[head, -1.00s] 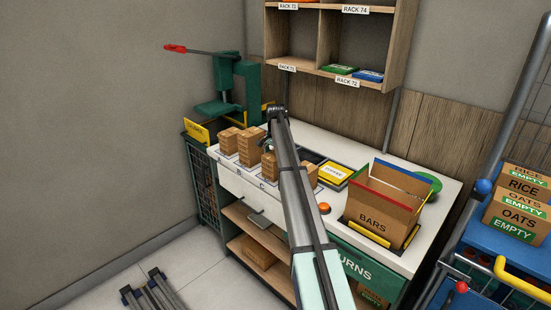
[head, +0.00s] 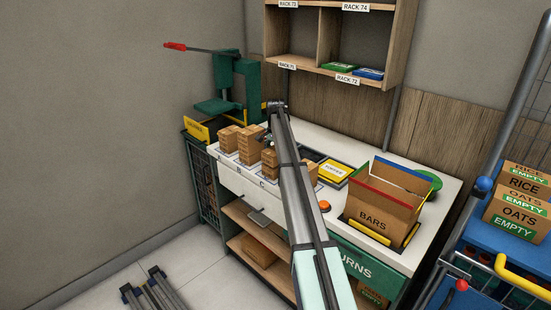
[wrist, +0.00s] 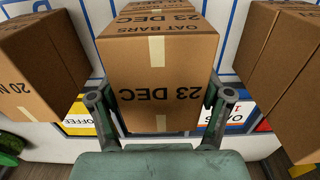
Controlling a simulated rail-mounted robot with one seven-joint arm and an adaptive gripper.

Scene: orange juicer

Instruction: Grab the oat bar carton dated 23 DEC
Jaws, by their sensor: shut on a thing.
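A brown oat bar carton (wrist: 158,75) fills the middle of the wrist view. Its printing, upside down there, reads OAT BARS and 23 DEC. My gripper (wrist: 160,97) is shut on this carton, with one finger at each side. Its fingertips are partly hidden along the carton's sides. In the head view my gripper (head: 268,140) is small and partly behind my arm, beside a carton stack (head: 250,145) on the counter.
In the wrist view, a carton marked 20 N… (wrist: 40,65) stands left and another carton (wrist: 285,60) right, both near my fingers. In the head view, more stacks (head: 229,137) line the counter. An open BARS box (head: 380,205) stands right; shelves hang above.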

